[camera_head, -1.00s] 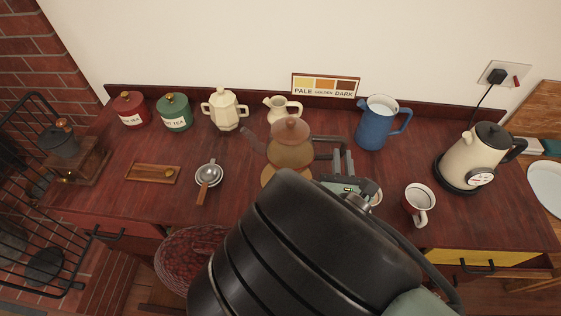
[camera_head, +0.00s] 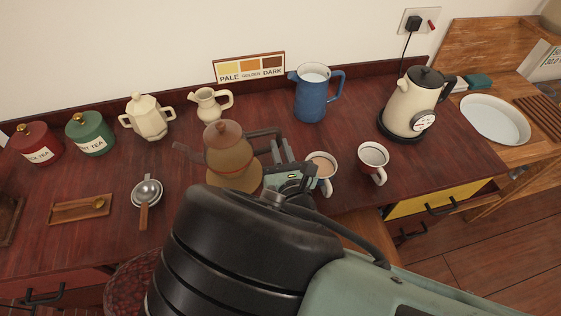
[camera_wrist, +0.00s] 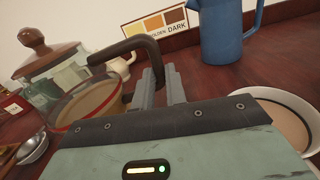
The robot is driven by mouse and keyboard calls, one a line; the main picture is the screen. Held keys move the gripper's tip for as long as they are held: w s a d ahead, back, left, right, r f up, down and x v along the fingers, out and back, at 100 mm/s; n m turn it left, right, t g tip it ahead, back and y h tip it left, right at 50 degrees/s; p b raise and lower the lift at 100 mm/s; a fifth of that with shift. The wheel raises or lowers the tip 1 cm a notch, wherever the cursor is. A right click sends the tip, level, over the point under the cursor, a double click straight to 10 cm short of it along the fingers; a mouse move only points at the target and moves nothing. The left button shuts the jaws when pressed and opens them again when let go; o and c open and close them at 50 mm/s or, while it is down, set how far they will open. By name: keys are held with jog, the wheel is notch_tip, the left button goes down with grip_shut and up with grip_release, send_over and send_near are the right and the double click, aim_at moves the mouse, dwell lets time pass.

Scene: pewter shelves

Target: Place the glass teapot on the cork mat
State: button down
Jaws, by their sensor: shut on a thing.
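The glass teapot (camera_head: 228,150) has a wooden lid, amber contents and a dark handle. It stands upright over the round tan cork mat (camera_head: 250,183), whose edge shows below it; I cannot tell whether its base touches the mat. My gripper (camera_head: 275,148) is at the teapot's right side, its fingers shut on the handle. In the wrist view the teapot (camera_wrist: 75,90) is at the left, its handle running to my fingers (camera_wrist: 163,82). The teapot's underside is hidden.
A mug of milky tea (camera_head: 322,166) stands close right of my gripper, with an empty mug (camera_head: 373,160) beyond. A cream jug (camera_head: 210,104) and blue pitcher (camera_head: 313,95) stand behind. A strainer (camera_head: 147,192) lies left. An electric kettle (camera_head: 415,105) is right.

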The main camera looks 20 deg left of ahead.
notch_tip(320, 180, down, 3)
jog(key=b, duration=0.2)
jog(key=shift+f+b, duration=0.15)
jog(key=shift+b, duration=0.25)
jog(key=c, duration=1.4)
grip_release()
jog(key=shift+f, duration=0.1)
jog(key=shift+c, duration=0.2)
